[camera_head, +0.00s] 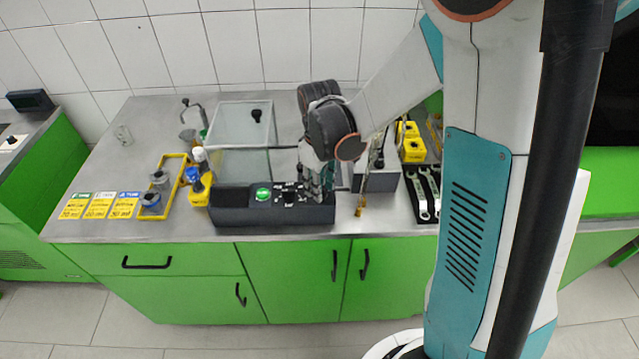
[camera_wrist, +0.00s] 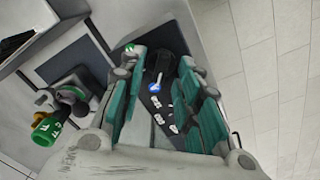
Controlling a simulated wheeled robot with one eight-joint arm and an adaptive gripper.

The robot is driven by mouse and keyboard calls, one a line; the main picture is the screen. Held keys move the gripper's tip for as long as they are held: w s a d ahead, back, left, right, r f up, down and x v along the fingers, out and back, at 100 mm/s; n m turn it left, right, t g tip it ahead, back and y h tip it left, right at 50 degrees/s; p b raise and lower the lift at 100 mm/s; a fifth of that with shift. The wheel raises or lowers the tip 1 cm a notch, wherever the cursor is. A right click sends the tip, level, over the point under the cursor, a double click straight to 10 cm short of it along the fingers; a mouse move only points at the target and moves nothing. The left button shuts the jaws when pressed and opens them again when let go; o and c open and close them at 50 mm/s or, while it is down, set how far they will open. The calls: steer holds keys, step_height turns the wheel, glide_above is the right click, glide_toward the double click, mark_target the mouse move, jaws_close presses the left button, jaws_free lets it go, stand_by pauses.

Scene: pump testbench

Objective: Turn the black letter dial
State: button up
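The dark control panel (camera_head: 240,215) stands at the front edge of the grey bench, with a round green button (camera_head: 263,193) and a black dial (camera_head: 289,197) on its top. My gripper (camera_head: 317,188) points down over the panel's right part, just right of the dial. In the wrist view, my gripper (camera_wrist: 162,64) is open, with its teal fingers apart. A dark knob-like shape (camera_wrist: 164,61), seemingly the dial, shows between the fingertips. A blue mark (camera_wrist: 153,87) and several white labels lie nearer. I cannot tell whether the fingers touch the dial; its letters are not readable.
A glass box (camera_head: 240,130) stands behind the panel. A yellow tray (camera_head: 166,190) and a yellow-based bottle are to the left. A grey box (camera_head: 375,182), a black tool tray with wrenches (camera_head: 424,190) and yellow blocks (camera_head: 411,148) are to the right.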

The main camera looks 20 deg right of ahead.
jaws_close()
steer(key=m+b, duration=0.1)
steer(key=m, duration=0.3)
steer(key=shift+d+m, duration=0.15)
steer(key=shift+m, duration=0.25)
steer(key=m+b, duration=0.1)
steer(key=m, duration=0.3)
steer(key=shift+d+m, duration=0.1)
steer(key=shift+m, duration=0.2)
steer(key=m, duration=0.5)
steer(key=shift+d+b, duration=0.1)
steer(key=shift+b, duration=0.3)
steer(key=m, duration=0.5)
steer(key=shift+s+d, duration=0.1)
steer(key=shift+m, duration=0.4)
